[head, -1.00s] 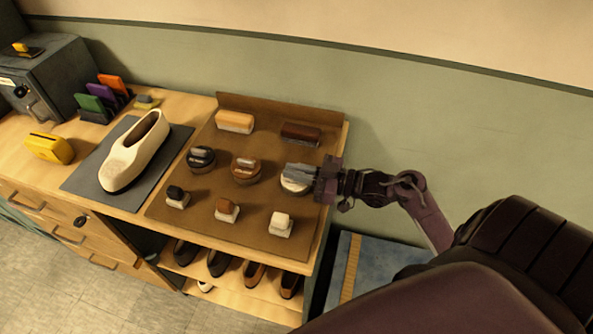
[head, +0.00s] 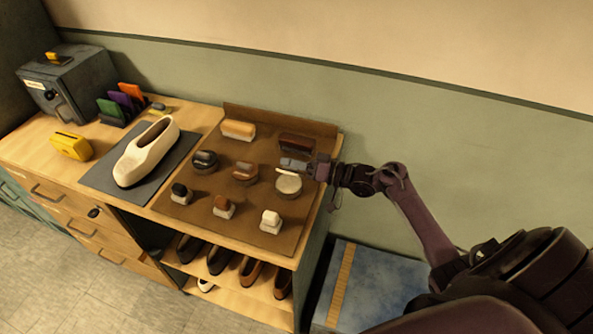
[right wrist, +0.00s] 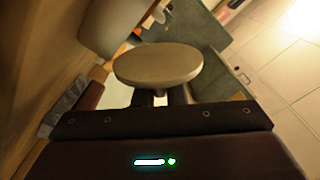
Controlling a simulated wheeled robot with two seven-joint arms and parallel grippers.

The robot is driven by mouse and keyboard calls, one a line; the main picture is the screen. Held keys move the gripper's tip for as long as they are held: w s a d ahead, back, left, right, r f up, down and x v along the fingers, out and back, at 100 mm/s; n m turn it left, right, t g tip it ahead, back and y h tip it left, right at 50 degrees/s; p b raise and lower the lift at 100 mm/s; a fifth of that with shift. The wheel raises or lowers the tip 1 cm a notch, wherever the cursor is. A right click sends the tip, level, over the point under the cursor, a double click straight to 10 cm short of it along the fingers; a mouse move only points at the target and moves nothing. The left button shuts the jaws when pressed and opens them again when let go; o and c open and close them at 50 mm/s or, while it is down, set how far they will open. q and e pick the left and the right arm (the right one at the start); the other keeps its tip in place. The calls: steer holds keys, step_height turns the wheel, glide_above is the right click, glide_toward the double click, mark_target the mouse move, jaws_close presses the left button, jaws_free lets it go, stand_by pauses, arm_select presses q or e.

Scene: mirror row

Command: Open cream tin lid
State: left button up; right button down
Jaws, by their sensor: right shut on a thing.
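The cream tin (head: 290,194) stands on the brown mat at the right end of the row of tins, a dark edge showing under a pale round disc. My right gripper (head: 296,164) is just behind and above it, coming in from the right, shut on the cream tin lid. In the right wrist view the lid (right wrist: 157,64) is a pale oval disc just beyond the fingers (right wrist: 160,98), with a small stem between them. The head view does not show clearly whether lid and tin are apart. My left gripper is not in view.
The brown tin (head: 245,174) and black tin (head: 205,161) stand to the left. Several brushes are in front and behind, including a dark one (head: 299,142) close behind my gripper. A cream shoe (head: 147,152) lies on a grey mat. The wall is close behind.

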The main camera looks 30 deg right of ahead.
steer(key=shift+w+d+r+m, duration=0.1)
steer(key=shift+w+d+m, duration=0.1)
steer(key=shift+m, duration=0.3)
steer(key=shift+w+d+r+m, duration=0.1)
steer(key=shift+d+m, duration=0.05)
steer(key=shift+m, duration=0.35)
steer(key=m, duration=0.1)
steer(key=d+m+p, duration=0.1)
steer(key=shift+w+f+m, duration=0.1)
steer(key=shift+w+m, duration=0.3)
steer(key=m, duration=0.2)
steer(key=shift+w+d+f+m, duration=0.2)
steer(key=shift+w+d+m, duration=0.1)
steer(key=shift+d, duration=0.05)
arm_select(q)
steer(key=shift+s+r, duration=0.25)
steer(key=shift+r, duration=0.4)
arm_select(e)
steer(key=shift+w+d+f+m, duration=0.2)
steer(key=shift+m, duration=0.6)
steer(key=shift+w+d+f+m, duration=0.15)
steer(key=shift+d+f+m, duration=0.05)
steer(key=shift+m, duration=0.6)
steer(key=c, duration=1.5)
jaws_free()
